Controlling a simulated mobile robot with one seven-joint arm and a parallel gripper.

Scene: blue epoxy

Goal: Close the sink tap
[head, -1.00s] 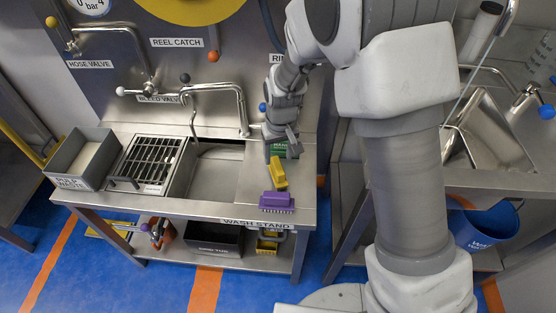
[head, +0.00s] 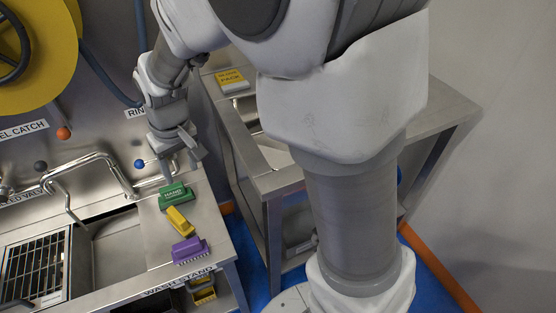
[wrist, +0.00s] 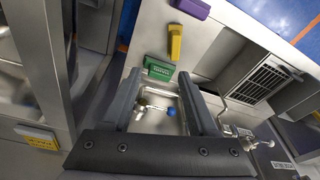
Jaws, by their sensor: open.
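The sink tap (head: 95,168) is a bent chrome spout over the wash stand's basin. A blue ball knob (head: 139,163) sits at its right, and a dark ball knob (head: 40,166) is farther left. My gripper (head: 183,164) is open and empty, right of the blue knob and just above the green box. In the wrist view the open fingers (wrist: 159,76) frame the chrome tap, with its blue knob (wrist: 172,112) between them in the picture, apart from both. I cannot tell the exact depth gap or the lever's position.
A green box (head: 173,196), a yellow brush (head: 179,219) and a purple brush (head: 190,250) lie on the wash stand's right side. A grate (head: 35,268) is at the left. A second steel stand (head: 440,118) is to the right, across a narrow gap.

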